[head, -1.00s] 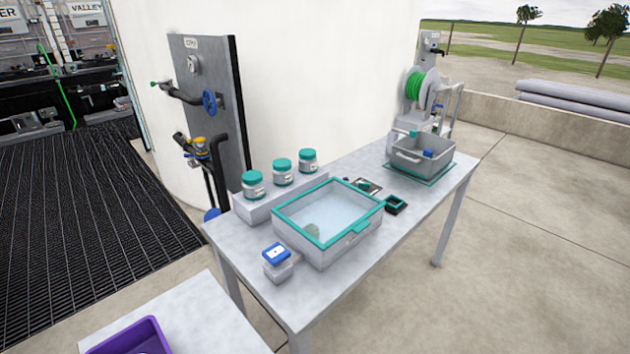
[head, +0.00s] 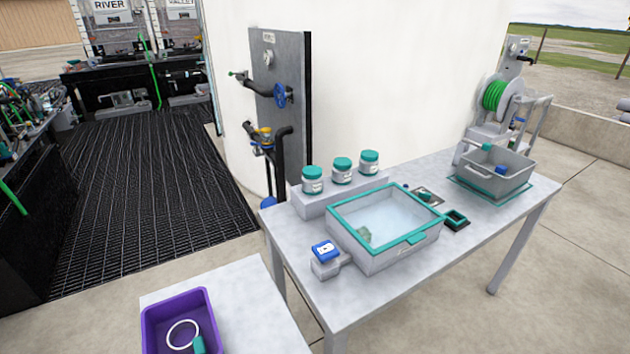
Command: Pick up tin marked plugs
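Three round tins with teal lids stand in a row on a raised grey ledge at the back of the table: a left tin (head: 312,180), a middle tin (head: 342,171) and a right tin (head: 369,163). Each has a small pale label on its front. The lettering is too small to read, so I cannot tell which one is marked plugs. Neither of my grippers is in view.
A grey box with a teal-rimmed clear lid (head: 422,238) stands before the tins. A blue-topped device (head: 324,251) sits left of it. A grey tote (head: 524,171) is at the table's right end. A purple bin (head: 151,324) holds a white ring on the nearer table.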

